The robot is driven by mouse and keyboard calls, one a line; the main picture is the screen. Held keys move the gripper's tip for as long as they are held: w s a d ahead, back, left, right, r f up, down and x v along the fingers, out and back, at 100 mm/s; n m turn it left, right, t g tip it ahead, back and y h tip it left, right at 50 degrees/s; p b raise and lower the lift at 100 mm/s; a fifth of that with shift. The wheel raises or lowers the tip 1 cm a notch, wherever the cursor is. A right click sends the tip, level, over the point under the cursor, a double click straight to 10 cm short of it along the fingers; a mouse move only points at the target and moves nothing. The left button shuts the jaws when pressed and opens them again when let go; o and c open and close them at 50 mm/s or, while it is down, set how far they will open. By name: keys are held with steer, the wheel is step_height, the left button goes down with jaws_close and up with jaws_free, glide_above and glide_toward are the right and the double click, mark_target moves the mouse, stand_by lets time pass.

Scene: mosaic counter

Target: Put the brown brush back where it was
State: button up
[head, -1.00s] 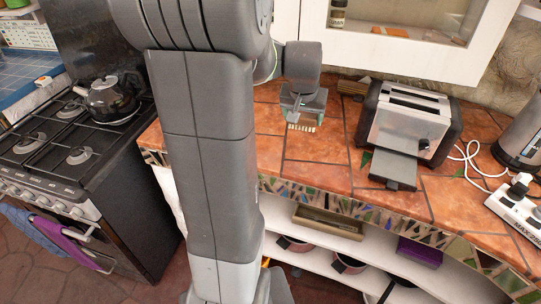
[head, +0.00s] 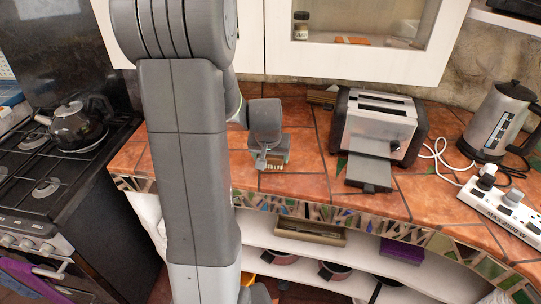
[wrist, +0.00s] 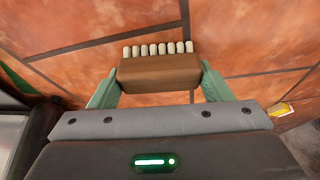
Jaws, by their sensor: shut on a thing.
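The brown brush (wrist: 158,74) is a small brown block with a row of short cream bristles along one side. My gripper (wrist: 160,82) is shut on it, with a green finger at each end of the block. In the head view my gripper (head: 271,156) is over the tiled counter, left of the toaster and near the front edge. There the brush (head: 272,168) shows only as a small pale strip below the fingers. I cannot tell whether it touches the counter (head: 307,150).
A toaster (head: 379,124) with a grey tray (head: 368,172) stands to the right. A dark brown wooden item (head: 322,97) lies behind its left side. A kettle (head: 500,122) and a white power strip (head: 505,210) are farther right. The tiles around my gripper are mostly clear.

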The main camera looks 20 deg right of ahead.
steer(key=shift+f, duration=0.2)
steer(key=o, duration=1)
steer(key=shift+r, duration=0.1)
steer(key=shift+o, duration=0.2)
steer(key=shift+r, duration=0.5)
steer(key=v, duration=1.1)
steer(key=shift+s+r, duration=0.1)
steer(key=shift+r, duration=0.05)
